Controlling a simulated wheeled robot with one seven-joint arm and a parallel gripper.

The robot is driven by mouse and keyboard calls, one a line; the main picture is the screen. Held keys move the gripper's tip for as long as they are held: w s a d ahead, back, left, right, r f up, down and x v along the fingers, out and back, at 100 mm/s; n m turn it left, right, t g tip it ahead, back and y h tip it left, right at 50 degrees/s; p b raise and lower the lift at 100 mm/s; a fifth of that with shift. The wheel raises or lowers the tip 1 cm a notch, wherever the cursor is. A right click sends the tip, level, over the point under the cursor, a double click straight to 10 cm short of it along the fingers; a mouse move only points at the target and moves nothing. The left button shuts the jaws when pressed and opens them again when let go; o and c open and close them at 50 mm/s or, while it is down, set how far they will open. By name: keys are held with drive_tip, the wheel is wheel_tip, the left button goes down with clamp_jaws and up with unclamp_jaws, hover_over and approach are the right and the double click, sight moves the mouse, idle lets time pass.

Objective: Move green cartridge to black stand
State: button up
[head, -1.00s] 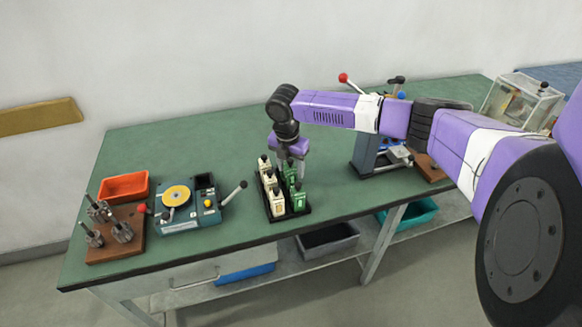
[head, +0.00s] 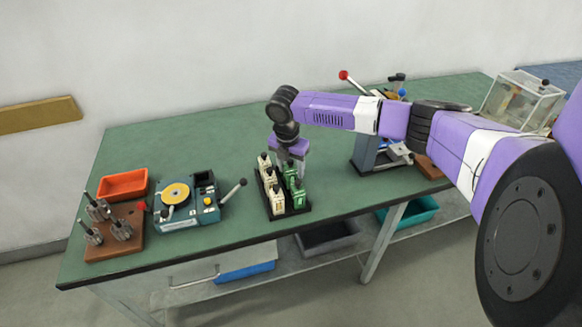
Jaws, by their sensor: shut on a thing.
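Several cream and green cartridges with black tops stand upright in a black rack (head: 293,213) near the table's front edge. The cream ones form the left row. A green cartridge (head: 298,196) stands front right, clear of my gripper. My gripper (head: 289,173) points down over the rear of the green row and is shut on a green cartridge there, low among the others. Its fingertips and the held cartridge are mostly hidden. A teal device (head: 183,222) to the left has a yellow disc and a black holder (head: 205,183) at its back right.
An orange tray (head: 122,185) and a brown board with metal posts (head: 119,231) are at the left. A lever press (head: 378,152) and a clear box (head: 523,100) are to the right. The table behind the rack is clear.

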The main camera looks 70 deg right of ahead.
sight(291, 160)
drive_tip(key=shift+f+b, duration=0.35)
drive_tip(key=shift+f, duration=0.45)
drive_tip(key=o, duration=1.6)
drive_tip(key=shift+c, duration=0.2)
drive_tip(key=shift+r+p, duration=2.1)
drive_tip(key=shift+r, duration=0.2)
